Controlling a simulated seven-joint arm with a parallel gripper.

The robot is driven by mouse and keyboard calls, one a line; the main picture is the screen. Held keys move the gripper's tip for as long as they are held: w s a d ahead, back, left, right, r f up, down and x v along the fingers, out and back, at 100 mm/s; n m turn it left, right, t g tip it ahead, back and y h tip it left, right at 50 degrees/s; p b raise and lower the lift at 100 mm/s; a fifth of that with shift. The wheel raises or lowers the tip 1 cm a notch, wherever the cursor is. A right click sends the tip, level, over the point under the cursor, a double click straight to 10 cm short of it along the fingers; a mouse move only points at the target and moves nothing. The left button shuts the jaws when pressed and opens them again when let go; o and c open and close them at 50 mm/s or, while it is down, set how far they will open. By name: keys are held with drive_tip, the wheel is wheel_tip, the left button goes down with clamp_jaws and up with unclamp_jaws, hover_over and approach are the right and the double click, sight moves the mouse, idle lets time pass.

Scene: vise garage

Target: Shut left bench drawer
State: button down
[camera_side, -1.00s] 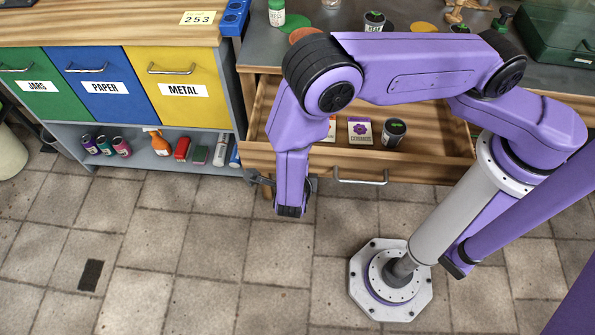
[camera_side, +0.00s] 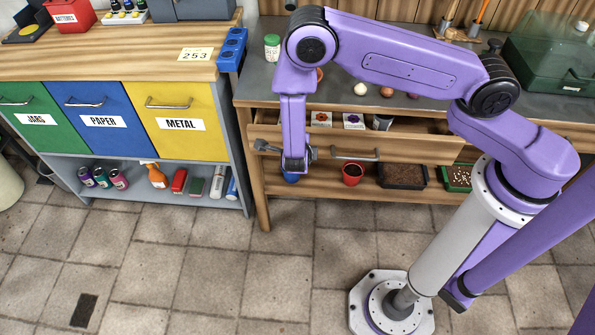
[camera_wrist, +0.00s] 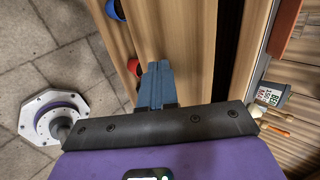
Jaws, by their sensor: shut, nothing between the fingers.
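The left bench drawer (camera_side: 420,148) is partly open in the side view, with its wooden front standing out from the bench. Its metal bar handle (camera_side: 357,156) is at mid-front. Two seed packets (camera_side: 353,121) and a dark tin (camera_side: 383,123) show inside it. My gripper (camera_side: 262,146) is shut and empty, at the left end of the drawer front, left of the handle. In the wrist view my shut fingers (camera_wrist: 157,75) lie over the wood. Whether they touch the drawer front I cannot tell.
The grey bench top (camera_side: 410,103) carries a white jar (camera_side: 272,46) and a green case (camera_side: 550,50). The blue caddy (camera_side: 232,48) and yellow METAL bin (camera_side: 181,122) stand left. The floor in front is clear.

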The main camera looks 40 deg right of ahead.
drive_tip(key=w+d, duration=0.7)
drive_tip(key=shift+w+d, duration=0.3)
